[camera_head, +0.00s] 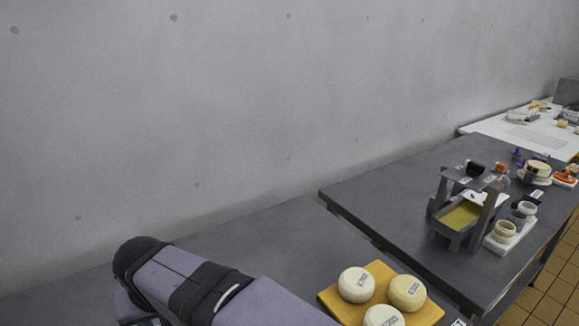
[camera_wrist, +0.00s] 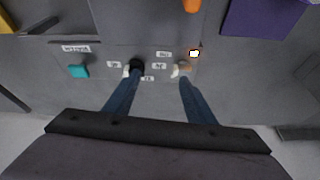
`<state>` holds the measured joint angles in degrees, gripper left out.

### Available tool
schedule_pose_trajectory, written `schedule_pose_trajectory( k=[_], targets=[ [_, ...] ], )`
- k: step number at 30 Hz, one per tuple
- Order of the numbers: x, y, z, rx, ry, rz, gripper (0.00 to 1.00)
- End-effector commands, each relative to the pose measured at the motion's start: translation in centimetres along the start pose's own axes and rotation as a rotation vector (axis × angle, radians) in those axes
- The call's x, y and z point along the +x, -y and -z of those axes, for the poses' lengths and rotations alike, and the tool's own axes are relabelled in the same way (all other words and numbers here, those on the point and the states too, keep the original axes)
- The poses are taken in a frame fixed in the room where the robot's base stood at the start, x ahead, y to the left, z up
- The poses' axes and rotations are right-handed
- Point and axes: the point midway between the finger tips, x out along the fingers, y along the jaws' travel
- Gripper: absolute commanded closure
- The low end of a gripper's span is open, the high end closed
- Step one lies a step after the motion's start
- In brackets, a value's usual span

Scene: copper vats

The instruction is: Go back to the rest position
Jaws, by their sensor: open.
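My gripper (camera_wrist: 157,74) shows in the wrist view, with its two blue fingers apart. Nothing is visible between the fingertips, and a grey surface with small white labels (camera_wrist: 147,78) lies beyond them. One fingertip looks dark and the other pale. I cannot tell how far the tips are from the surface. In the head view only part of my arm shows at the bottom, and the gripper is out of that picture.
A yellow board (camera_head: 327,296) with pale cheese rounds (camera_head: 356,284) lies right of my arm. A dark table (camera_head: 400,205) carries a grey press-like stand (camera_head: 452,235). The wrist view shows a teal block (camera_wrist: 78,71) and a purple item (camera_wrist: 264,17). A bare wall (camera_head: 200,110) stands behind.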

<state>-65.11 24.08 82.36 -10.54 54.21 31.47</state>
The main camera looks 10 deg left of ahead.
Motion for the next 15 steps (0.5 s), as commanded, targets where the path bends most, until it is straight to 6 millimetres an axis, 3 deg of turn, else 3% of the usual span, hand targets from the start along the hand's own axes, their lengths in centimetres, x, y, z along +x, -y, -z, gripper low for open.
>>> schedule_pose_trajectory(
  k=[4,8,12,15],
  targets=[
    [-1.0,-8.3,-0.8,0.175,0.023,-0.034,0.5],
    [-2.1,-16.6,-3.8,0.378,0.046,-0.068,0.5],
    [-3.5,-23.9,-8.8,0.607,0.062,-0.103,0.5],
    [-4.5,-28.0,-13.3,0.773,0.067,-0.128,0.5]
  ],
)
